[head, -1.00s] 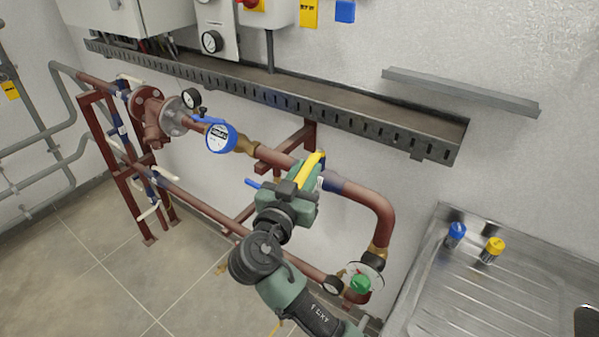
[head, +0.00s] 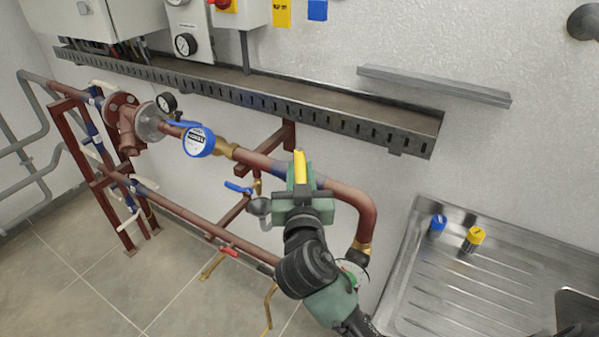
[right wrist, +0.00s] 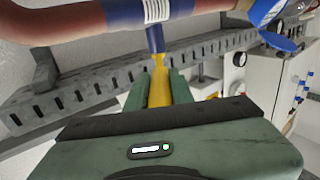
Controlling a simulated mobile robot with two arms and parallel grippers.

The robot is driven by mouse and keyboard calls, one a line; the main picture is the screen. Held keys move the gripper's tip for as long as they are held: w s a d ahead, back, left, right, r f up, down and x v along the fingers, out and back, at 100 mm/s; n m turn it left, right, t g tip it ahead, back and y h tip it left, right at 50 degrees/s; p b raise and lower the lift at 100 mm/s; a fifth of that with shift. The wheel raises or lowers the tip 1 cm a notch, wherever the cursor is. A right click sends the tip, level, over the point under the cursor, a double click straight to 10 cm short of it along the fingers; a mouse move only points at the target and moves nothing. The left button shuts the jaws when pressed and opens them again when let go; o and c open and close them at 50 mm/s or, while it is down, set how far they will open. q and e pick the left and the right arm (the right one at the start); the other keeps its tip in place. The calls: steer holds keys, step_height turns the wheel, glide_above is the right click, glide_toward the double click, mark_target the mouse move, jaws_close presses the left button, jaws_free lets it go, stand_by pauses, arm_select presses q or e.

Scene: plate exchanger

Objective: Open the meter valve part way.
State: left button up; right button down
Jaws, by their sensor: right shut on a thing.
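The yellow lever (head: 299,165) is on a blue valve body (head: 279,167) in the upper red-brown pipe, right of the blue-rimmed water meter (head: 198,141). My right gripper (head: 300,178) is shut on the lever. In the right wrist view, the yellow lever (right wrist: 160,85) lies between the two green fingers of the right gripper (right wrist: 160,78), with its narrow end at the blue valve body (right wrist: 148,14). In the head view the gripper hides part of the valve and the lever's grip end. My left gripper is out of view.
A slotted cable tray (head: 270,95) runs along the wall above the pipe. The pipe bends down (head: 368,215) just right of my gripper. A blue-handled valve (head: 238,188) is close at its left. A steel sink (head: 430,290) with blue and yellow knobs stands right.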

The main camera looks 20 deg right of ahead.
steer(key=shift+r, duration=0.15)
steer(key=c, duration=1.3)
jaws_free()
steer(key=shift+o, duration=0.5)
steer(key=shift+w, duration=0.1)
steer(key=shift+f, duration=0.2)
steer(key=shift+s+a, duration=0.15)
steer(key=shift+s, duration=0.2)
steer(key=b+v, duration=0.2)
steer(key=v, duration=0.5)
steer(key=shift+b, duration=0.4)
